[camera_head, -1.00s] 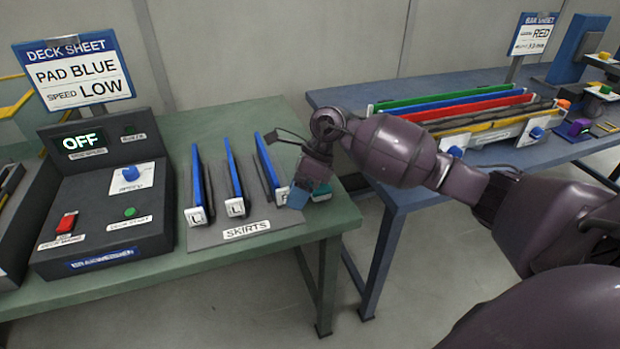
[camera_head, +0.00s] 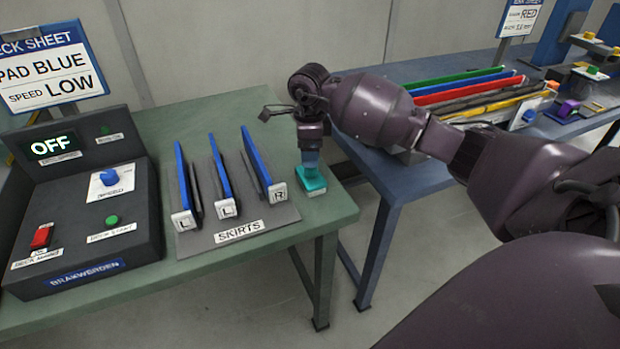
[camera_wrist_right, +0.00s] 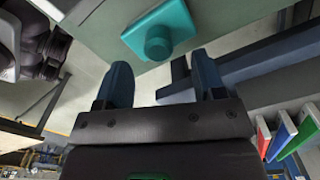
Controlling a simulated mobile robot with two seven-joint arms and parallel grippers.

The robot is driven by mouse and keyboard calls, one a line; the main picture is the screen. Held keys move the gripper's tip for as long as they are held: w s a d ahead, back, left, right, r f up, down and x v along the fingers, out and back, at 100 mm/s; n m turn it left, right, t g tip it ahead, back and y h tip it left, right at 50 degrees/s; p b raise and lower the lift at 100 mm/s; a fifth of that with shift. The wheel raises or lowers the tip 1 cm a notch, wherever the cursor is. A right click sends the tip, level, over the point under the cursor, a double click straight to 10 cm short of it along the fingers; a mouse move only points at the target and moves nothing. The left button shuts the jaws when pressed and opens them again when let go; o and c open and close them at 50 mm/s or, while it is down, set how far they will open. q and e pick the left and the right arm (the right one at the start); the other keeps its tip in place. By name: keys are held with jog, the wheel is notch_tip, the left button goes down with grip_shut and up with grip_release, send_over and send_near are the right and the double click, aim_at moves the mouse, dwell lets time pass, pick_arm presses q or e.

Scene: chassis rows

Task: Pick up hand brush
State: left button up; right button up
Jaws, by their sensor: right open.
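The hand brush (camera_head: 313,181) is a small teal block with a pale underside, lying on the green table right of the skirts mat. In the right wrist view the hand brush (camera_wrist_right: 160,32) shows a round knob on a flat teal body, beyond the fingertips. My right gripper (camera_head: 310,160) points down just above the brush in the head view. In the right wrist view its two blue fingers (camera_wrist_right: 160,78) are apart with nothing between them. Whether the fingertips touch the brush is hard to tell. My left gripper is not in view.
Blue skirts (camera_head: 219,178) labelled L, L and R stand on a grey mat (camera_head: 285,215) left of the brush. A control box (camera_head: 85,215) showing OFF is further left. A blue table (camera_head: 385,172) with coloured strips (camera_head: 470,85) stands at the right, across a gap.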

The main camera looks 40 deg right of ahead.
aim_at(311, 175)
notch_tip(311, 175, down, 5)
jog(key=shift+s+r, duration=0.15)
jog(key=shift+d, duration=0.1)
jog(key=shift+c, duration=0.4)
jog(key=c, duration=1)
